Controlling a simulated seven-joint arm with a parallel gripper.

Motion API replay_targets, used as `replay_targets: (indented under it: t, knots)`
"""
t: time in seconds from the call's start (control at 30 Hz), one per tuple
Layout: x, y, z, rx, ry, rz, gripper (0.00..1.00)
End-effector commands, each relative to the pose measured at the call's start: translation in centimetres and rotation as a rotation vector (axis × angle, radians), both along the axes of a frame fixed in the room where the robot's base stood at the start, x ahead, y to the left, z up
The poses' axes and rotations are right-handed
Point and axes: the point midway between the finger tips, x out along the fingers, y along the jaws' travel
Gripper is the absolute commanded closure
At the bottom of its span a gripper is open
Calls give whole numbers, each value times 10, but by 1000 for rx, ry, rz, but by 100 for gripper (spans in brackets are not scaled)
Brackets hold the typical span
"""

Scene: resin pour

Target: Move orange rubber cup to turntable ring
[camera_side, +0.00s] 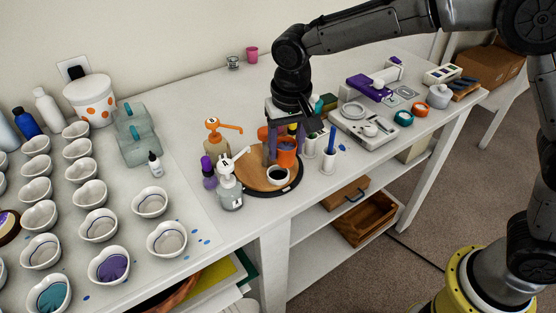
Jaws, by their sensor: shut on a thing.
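The orange rubber cup (287,153) is at the back right of the round wooden turntable (252,178) with a dark rim. My gripper (286,143) points down over the turntable and is shut on the orange cup. Its fingers partly cover the cup. I cannot tell whether the cup's base touches the turntable. A small white cup with dark contents (278,176) stands at the turntable's front. Another orange item (263,133) shows behind my gripper, mostly hidden.
Pump bottles, one clear with a white pump (229,190) and one with an orange pump (215,140), crowd the turntable's left. A white holder with a blue stick (329,160) is close on its right. Several white cups (166,239) fill the left of the table.

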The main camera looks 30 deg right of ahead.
Motion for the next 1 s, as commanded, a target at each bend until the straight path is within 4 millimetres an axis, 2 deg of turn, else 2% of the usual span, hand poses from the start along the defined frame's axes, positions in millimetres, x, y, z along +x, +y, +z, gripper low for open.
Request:
replay_targets:
  t: [0.3,0.57,0.97,1.0]
  knots:
    - [15,6,-19,0,0,-1,100]
    - [17,7,-52,0,1,-2,100]
    - [17,7,-57,0,0,-1,100]
    - [17,7,-57,0,0,-1,39]
